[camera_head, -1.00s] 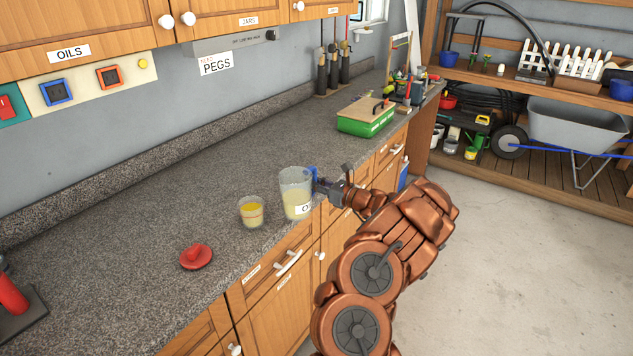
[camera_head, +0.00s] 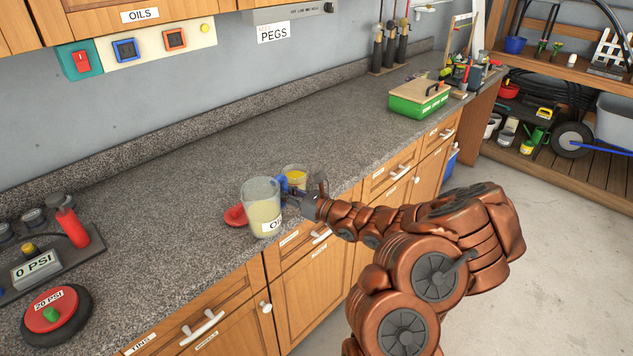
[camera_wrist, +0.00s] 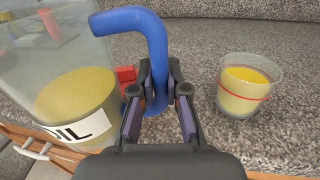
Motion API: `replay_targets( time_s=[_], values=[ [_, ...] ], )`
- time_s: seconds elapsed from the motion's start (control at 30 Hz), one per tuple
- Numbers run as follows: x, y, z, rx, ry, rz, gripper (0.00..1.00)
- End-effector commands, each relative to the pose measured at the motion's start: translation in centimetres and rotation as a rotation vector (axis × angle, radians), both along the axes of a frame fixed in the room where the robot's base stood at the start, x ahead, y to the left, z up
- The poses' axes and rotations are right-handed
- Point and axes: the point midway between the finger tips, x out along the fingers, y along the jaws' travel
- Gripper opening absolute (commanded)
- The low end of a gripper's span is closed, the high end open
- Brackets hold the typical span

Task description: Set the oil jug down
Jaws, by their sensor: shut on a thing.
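The oil jug (camera_head: 263,208) is a clear vessel with pale yellow oil, a white OIL label and a blue handle. My gripper (camera_head: 291,190) is shut on the blue handle, which also shows between the fingers in the wrist view (camera_wrist: 150,60). The jug is upright near the front edge of the grey speckled counter (camera_head: 180,200). I cannot tell whether its base touches the counter. A clear cup (camera_head: 295,177) with yellow liquid and a red line stands behind the handle, and right of my gripper in the wrist view (camera_wrist: 245,90).
A red lid-like piece (camera_head: 235,215) lies left of the jug, partly hidden by it. A pump with a 0 PSI gauge (camera_head: 36,270) and a round 20 PSI piece (camera_head: 52,312) are at the left. A green box (camera_head: 419,98) stands farther back. The counter between is clear.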

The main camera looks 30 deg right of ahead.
Motion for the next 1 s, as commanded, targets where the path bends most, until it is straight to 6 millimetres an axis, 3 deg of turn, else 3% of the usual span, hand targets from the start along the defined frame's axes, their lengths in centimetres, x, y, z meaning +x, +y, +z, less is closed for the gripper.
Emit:
replay_targets(
  time_s=[0.2,0.33,1.0],
  values=[
    [-0.3,6.0,0.4,0.005,-0.002,0.062,0.0],
    [-0.5,8.4,0.5,0.007,0.003,0.088,0.0],
    [-0.5,8.9,0.6,0.017,0.008,0.096,0.0]
  ],
)
